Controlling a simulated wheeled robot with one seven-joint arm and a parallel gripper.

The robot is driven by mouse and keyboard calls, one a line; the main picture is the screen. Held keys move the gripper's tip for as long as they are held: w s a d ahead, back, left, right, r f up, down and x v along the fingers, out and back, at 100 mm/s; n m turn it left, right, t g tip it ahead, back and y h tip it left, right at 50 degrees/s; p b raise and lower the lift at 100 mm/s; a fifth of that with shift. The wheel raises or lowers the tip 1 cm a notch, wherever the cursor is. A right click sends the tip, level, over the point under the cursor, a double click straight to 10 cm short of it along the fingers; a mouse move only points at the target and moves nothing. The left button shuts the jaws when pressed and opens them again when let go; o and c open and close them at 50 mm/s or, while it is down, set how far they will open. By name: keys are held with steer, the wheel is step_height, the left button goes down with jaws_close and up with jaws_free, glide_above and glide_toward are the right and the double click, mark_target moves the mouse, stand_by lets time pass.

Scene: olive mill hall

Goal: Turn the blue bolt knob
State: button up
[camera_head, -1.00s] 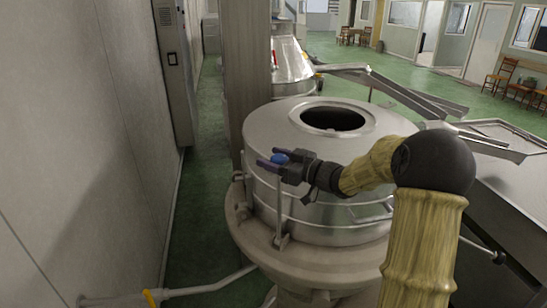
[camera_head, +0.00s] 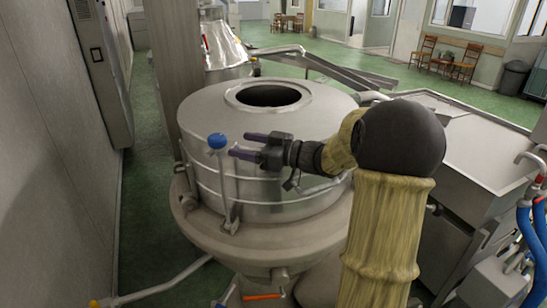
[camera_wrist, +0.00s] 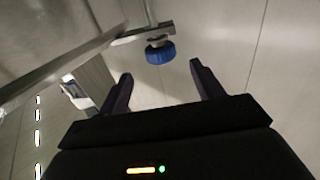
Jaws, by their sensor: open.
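The blue bolt knob (camera_head: 217,141) sits on top of an upright metal rod at the front left of the round steel vessel (camera_head: 330,103). My gripper (camera_head: 240,145) is just to the right of the knob, its two dark fingers open and pointing left at it. The fingers and the knob are apart, with a small gap between. In the wrist view the ribbed blue knob (camera_wrist: 160,53) is ahead of and between the open fingertips (camera_wrist: 160,70). Nothing is between the fingers.
A wall (camera_head: 50,150) runs along the left, with a narrow green floor strip beside it. A square column (camera_head: 170,80) stands behind the vessel. A steel machine with a flat top (camera_head: 480,150) is on the right, and blue hoses (camera_head: 530,235) hang at the right edge.

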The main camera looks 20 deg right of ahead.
steer(key=b+v, duration=0.2)
steer(key=v, duration=0.5)
